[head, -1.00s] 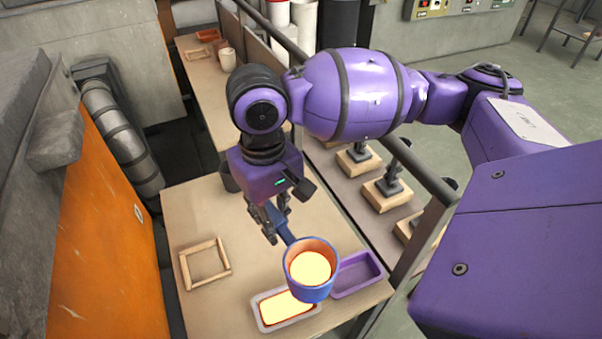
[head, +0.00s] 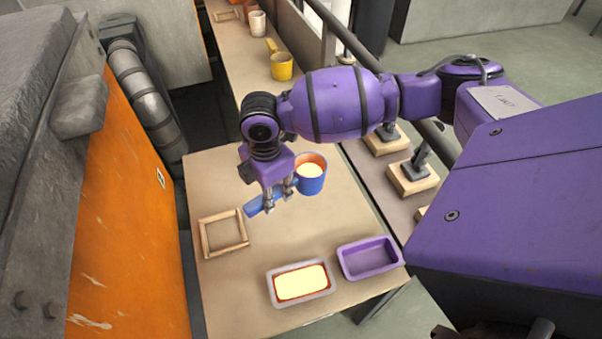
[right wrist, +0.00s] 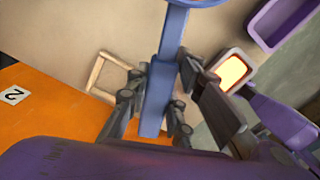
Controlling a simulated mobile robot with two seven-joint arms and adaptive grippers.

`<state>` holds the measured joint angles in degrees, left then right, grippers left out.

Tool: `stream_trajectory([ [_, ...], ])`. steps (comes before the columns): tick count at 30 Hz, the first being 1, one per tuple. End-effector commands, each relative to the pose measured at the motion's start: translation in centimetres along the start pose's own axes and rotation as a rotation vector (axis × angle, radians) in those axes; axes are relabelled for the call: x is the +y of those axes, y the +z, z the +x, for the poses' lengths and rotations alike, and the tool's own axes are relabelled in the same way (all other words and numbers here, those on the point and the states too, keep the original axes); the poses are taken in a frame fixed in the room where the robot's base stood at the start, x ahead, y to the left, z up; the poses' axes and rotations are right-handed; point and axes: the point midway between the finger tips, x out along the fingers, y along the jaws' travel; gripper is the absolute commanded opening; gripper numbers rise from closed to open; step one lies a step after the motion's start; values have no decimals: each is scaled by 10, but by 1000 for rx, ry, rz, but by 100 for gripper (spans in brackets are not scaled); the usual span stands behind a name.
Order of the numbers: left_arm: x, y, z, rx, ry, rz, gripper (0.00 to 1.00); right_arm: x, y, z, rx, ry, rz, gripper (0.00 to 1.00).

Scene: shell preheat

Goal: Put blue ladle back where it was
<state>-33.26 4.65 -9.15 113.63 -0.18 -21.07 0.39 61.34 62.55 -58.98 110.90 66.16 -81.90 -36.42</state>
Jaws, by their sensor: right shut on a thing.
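The blue ladle (head: 312,181) has a round cup with a bright pale-yellow glow inside and an orange inner rim. My right gripper (head: 279,197) is shut on its blue handle, and the cup is to the right of the fingers. In the right wrist view the handle (right wrist: 158,95) runs between the fingers (right wrist: 153,112), and the cup is mostly cut off at the top. A square wooden frame (head: 223,233) lies flat on the table, left of the ladle and apart from it. My left gripper is not in view.
A grey tray (head: 273,290) with glowing yellow content and an empty purple tray (head: 372,258) sit at the table's near end. A yellow ladle (head: 282,67) stands farther back. An orange furnace wall (head: 125,215) borders the left; a dark rail borders the right.

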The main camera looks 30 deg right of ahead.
Motion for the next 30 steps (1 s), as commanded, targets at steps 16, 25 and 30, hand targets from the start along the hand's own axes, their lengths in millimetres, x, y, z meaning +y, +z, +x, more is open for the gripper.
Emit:
stream_trajectory([
  [16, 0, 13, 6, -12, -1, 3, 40, 85, 56, 58, -3, 0, -34, 0],
  [25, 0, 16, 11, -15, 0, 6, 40, 112, 73, 95, -2, 3, -37, 0],
  [30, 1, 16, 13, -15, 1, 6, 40, 118, 77, 103, -3, 4, -36, 0],
])
